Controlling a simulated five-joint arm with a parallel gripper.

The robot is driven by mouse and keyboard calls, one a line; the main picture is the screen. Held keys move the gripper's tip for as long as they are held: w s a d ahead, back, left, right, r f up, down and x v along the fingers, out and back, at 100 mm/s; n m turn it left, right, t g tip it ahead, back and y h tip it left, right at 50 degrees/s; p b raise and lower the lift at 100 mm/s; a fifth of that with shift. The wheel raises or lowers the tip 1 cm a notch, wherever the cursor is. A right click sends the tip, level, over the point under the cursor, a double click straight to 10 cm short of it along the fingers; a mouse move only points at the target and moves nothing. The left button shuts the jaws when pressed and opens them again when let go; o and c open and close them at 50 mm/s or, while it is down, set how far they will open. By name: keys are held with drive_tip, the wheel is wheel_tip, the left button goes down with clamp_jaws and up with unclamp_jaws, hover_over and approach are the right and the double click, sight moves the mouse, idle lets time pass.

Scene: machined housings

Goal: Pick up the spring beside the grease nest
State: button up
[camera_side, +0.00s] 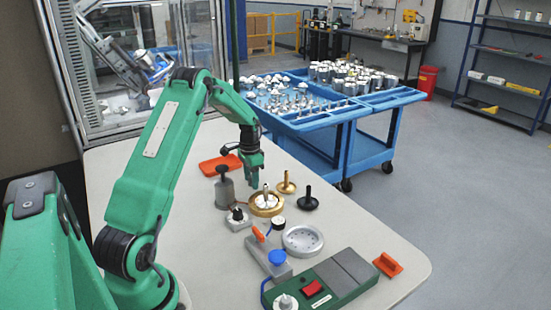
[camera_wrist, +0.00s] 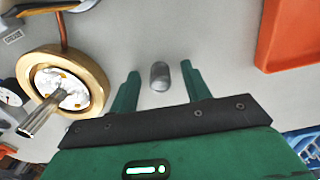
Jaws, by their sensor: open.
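The spring (camera_wrist: 159,76) is a small grey cylinder on the pale tabletop in the wrist view, its coils too small to make out. It is between my gripper's (camera_wrist: 158,73) two green fingers, with a gap on each side. The fingers are apart and empty. The grease nest (camera_wrist: 95,72) is a brass ring with white grease and a metal post, left of the fingers. In the side view the nest (camera_side: 267,212) sits just right of and below my gripper (camera_side: 255,184), which points down above the table. I cannot make out the spring there.
An orange tray (camera_side: 219,165) lies behind my gripper and shows at upper right in the wrist view (camera_wrist: 295,35). A grey canister (camera_side: 224,190), brass stand (camera_side: 287,187) and black stand (camera_side: 308,202) are close around the nest.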

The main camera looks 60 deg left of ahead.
idle(0.3)
clamp_jaws()
drive_tip(key=shift+r, duration=0.2)
drive_tip(key=shift+r, duration=0.5)
drive_tip(key=r, duration=0.3)
drive_tip(key=shift+w+d+r, duration=0.1)
drive_tip(key=shift+d+r, duration=0.05)
drive_tip(key=shift+d, duration=0.15)
drive_tip(key=w+d+r, duration=0.1)
drive_tip(key=d+r, duration=0.5)
drive_tip(key=d, duration=0.5)
drive_tip(key=shift+w+r, duration=0.2)
